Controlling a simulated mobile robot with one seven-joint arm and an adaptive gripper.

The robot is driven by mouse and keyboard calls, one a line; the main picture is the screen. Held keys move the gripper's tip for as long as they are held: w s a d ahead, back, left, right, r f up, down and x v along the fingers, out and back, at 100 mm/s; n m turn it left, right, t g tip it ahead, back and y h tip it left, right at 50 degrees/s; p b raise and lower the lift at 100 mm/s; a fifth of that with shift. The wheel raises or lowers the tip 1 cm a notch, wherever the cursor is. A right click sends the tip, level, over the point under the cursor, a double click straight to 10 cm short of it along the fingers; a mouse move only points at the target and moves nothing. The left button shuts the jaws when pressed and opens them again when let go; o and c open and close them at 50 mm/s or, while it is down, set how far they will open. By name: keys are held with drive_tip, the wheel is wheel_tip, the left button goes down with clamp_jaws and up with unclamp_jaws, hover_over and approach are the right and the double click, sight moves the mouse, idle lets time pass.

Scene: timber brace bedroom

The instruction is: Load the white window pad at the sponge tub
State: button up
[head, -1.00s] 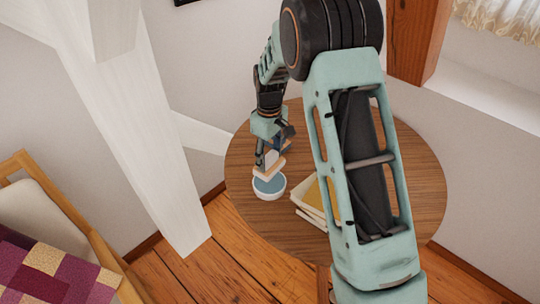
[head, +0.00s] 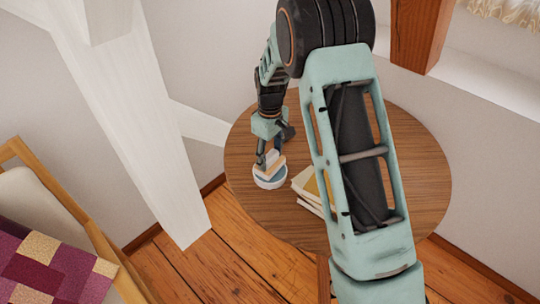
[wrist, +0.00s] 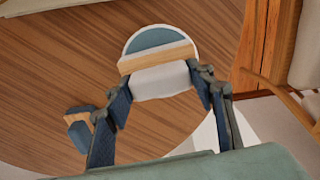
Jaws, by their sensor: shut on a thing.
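My gripper (head: 266,152) is shut on the white window pad (wrist: 162,81), a white block with a pale wooden strip (wrist: 157,57) along one edge. In the head view the pad (head: 270,160) is low over the sponge tub (head: 270,183), a round white dish with a blue inside. In the wrist view the tub (wrist: 160,40) shows its blue beyond the wooden strip, and the pad covers its near part. I cannot tell whether the pad touches the blue surface.
The tub stands on a round wooden table (head: 400,150). Books (head: 308,187) lie to its right. A blue block with a wooden part (wrist: 80,130) lies left of my gripper in the wrist view. A white timber brace (head: 125,120) rises left of the table.

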sight(270, 155)
drive_tip(key=shift+f+b, duration=0.5)
drive_tip(key=shift+f, duration=0.05)
idle(1.7)
drive_tip(key=shift+r, duration=0.1)
drive_tip(key=shift+r+p, duration=2.1)
drive_tip(key=shift+r, duration=1.35)
